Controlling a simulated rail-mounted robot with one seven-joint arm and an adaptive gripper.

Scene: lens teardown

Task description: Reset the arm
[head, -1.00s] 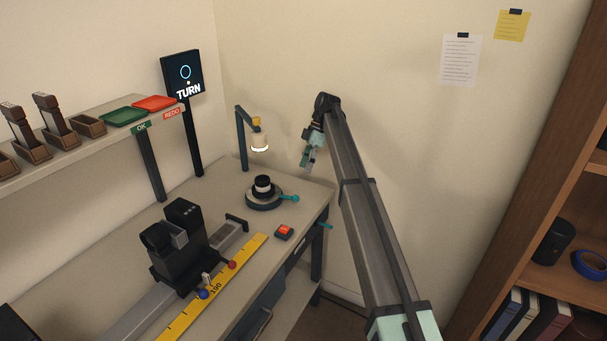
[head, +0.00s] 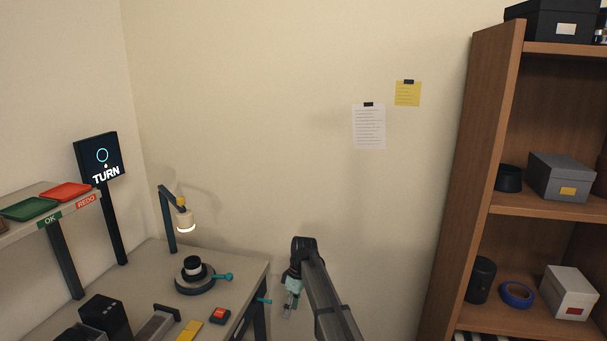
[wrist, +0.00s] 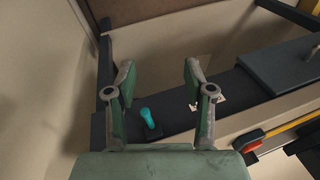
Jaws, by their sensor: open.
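My gripper (head: 289,304) hangs from the end of my arm, to the right of the workbench, in front of the bare wall. In the wrist view my gripper (wrist: 160,82) has its two green fingers wide apart with nothing held between them. A teal lever (wrist: 149,119) on the bench's side shows beyond the fingers, apart from them. The same teal lever also shows in the head view (head: 264,301), left of my gripper.
The workbench (head: 235,265) holds a round turntable (head: 195,285) with a black-and-white lens part, a lamp (head: 184,220) and a red button (head: 219,314). A sign (head: 99,158) reads TURN. A wooden bookcase (head: 480,150) stands at the right.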

